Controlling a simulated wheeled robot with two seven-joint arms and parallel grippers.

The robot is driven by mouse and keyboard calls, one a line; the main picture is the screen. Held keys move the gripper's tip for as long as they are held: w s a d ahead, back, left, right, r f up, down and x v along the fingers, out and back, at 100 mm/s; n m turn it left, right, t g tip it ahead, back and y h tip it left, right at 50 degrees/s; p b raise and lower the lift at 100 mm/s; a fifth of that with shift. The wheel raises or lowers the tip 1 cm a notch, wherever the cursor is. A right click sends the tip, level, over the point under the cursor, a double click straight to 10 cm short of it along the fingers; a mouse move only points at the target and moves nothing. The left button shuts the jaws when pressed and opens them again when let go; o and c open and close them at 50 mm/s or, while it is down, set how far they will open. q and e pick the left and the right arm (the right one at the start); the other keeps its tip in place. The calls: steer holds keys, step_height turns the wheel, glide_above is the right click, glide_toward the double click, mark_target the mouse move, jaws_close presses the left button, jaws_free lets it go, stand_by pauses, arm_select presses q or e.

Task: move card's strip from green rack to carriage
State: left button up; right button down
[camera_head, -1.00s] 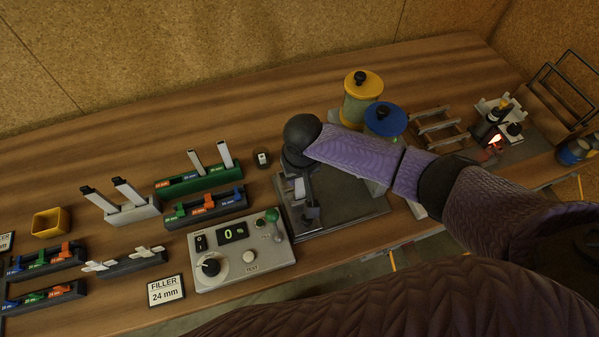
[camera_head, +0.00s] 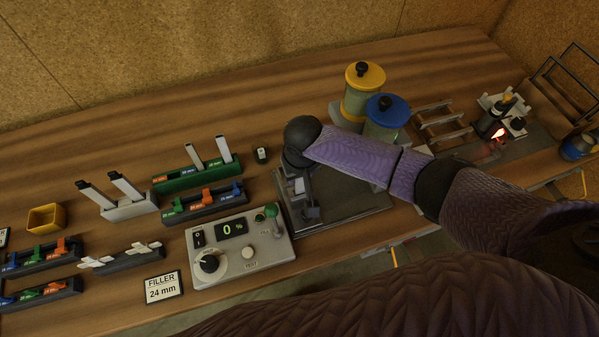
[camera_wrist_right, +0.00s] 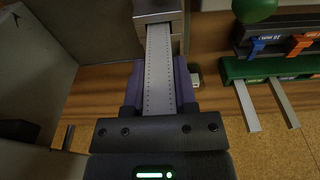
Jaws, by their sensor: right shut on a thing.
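The card (camera_head: 164,287) reads "FILLER 24 mm" and lies at the bench's front edge. The green rack (camera_head: 180,182) holds two pale upright strips in the head view; it also shows at the right of the right wrist view (camera_wrist_right: 240,70). My right gripper (camera_wrist_right: 160,85) is shut on a pale dotted strip (camera_wrist_right: 160,62). The strip's far end meets a metal block (camera_wrist_right: 157,12), which looks like the carriage; how deep it sits there I cannot tell. In the head view my arm's dark end hides most of the gripper and strip. My left gripper is not in view.
A white rack (camera_head: 128,210) with two strips stands left of the green rack. Yellow-lidded (camera_head: 364,75) and blue-lidded (camera_head: 387,110) jars stand behind my right arm.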

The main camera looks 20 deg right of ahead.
steer(key=shift+f, duration=0.35)
steer(key=shift+c, duration=1.6)
jaws_free()
step_height(320, 180, up, 10)
steer(key=p, duration=0.3)
glide_above(301, 195)
steer(key=shift+f, duration=0.1)
